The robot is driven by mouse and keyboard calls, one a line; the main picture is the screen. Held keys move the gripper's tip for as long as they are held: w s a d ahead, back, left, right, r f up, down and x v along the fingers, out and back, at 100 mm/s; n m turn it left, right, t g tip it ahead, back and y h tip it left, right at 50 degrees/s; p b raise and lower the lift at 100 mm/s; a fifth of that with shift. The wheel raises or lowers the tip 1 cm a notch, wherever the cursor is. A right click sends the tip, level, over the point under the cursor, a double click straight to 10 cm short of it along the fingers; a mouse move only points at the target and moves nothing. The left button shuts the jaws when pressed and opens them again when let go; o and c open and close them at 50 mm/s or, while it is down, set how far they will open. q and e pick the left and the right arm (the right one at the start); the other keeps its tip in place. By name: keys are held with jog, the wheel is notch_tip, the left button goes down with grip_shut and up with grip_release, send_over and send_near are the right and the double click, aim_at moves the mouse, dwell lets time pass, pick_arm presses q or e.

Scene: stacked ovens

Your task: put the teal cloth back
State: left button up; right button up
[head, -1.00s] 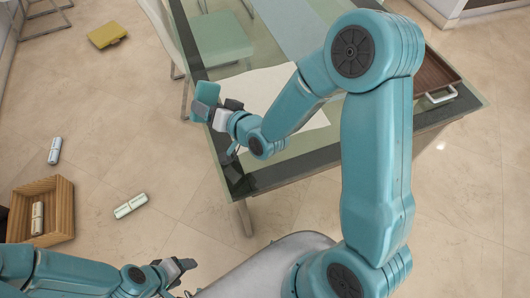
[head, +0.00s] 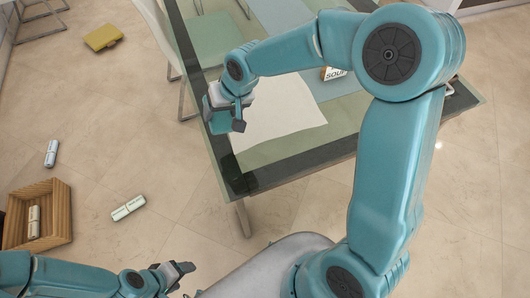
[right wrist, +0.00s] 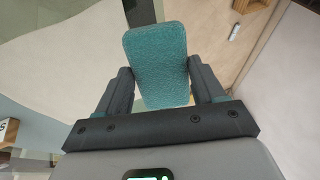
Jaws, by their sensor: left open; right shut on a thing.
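The teal cloth (right wrist: 157,62) is a small, thick, rounded piece held between the two fingers of my right gripper (right wrist: 160,88). In the head view my right gripper (head: 228,115) points down near the left edge of the glass table (head: 250,180), beside a white sheet on it. The cloth is largely hidden by the gripper there. My left gripper (head: 180,273) is open and empty, low over the floor at the bottom of the head view.
The white sheet (head: 280,115) lies on the table. A box marked "SOUP" (head: 334,73) stands behind my right arm. A wooden crate (head: 62,212) holds a pale roll; pale rolls (head: 128,207) (head: 51,153) lie on the floor. A yellow case (head: 103,38) and chairs (head: 215,38) are farther back.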

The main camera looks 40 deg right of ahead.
jog(key=s+d+r+g+h, duration=0.2)
jog(key=s+d+r+g, duration=0.2)
jog(key=s+d+r, duration=0.35)
jog(key=f, duration=0.5)
jog(key=f+b, duration=0.1)
jog(key=f, duration=0.4)
jog(key=s+f, duration=0.1)
jog(key=f, duration=0.4)
jog(key=shift+s+a+f, duration=0.1)
jog(key=shift+f, duration=0.25)
notch_tip(320, 180, down, 4)
jog(key=shift+f+b, duration=0.1)
jog(key=shift+b, duration=0.3)
jog(key=shift+f, duration=0.3)
jog(key=o, duration=0.9)
jog(key=shift+o, duration=0.2)
